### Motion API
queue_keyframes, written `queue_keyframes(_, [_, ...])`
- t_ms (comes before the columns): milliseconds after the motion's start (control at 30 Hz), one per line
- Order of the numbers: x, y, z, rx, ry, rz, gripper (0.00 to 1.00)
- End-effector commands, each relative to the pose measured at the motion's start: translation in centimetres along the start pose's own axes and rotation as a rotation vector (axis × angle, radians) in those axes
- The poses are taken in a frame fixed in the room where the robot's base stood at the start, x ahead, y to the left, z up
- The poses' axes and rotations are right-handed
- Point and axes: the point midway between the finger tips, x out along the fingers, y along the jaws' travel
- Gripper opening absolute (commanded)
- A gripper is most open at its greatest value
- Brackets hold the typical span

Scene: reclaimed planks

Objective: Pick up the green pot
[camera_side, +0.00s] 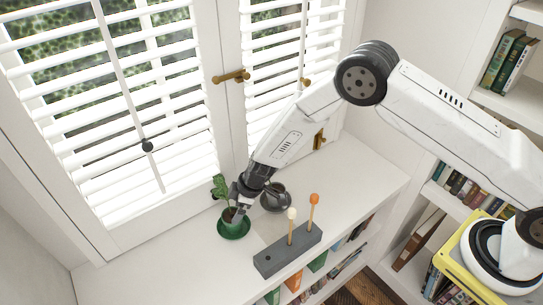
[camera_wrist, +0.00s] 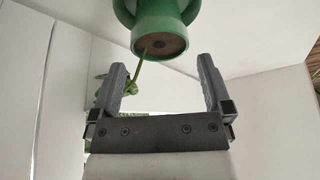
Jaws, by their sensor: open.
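The green pot (camera_side: 234,228) stands on the white sill, with a leafy green plant (camera_side: 219,187) rising at its left. It also shows in the wrist view (camera_wrist: 160,42), at the top, with brown soil and a green stem at its mouth. My gripper (camera_side: 238,208) is right at the pot in the side view and hides part of its rim. In the wrist view my gripper (camera_wrist: 163,82) is open, its two fingers spread, with the pot beyond the fingertips. No contact with the pot shows there.
A dark grey pot (camera_side: 275,198) stands just right of my gripper. A grey block (camera_side: 287,252) with two upright pegs, topped white and orange, lies to the right in front. Shuttered windows (camera_side: 150,100) rise behind. The left sill is clear.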

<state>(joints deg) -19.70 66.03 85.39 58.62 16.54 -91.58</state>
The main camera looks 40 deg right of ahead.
Motion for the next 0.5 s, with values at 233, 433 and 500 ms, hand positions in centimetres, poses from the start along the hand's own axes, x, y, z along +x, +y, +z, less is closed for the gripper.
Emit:
queue_keyframes(233, [0.6,0.0,0.1,0.000,-0.001,-0.001,1.00])
queue_keyframes(433, [2.4,0.0,0.2,-0.001,-0.001,-0.001,1.00])
queue_keyframes(500, [3.1,0.0,0.3,-0.001,-0.001,-0.001,1.00])
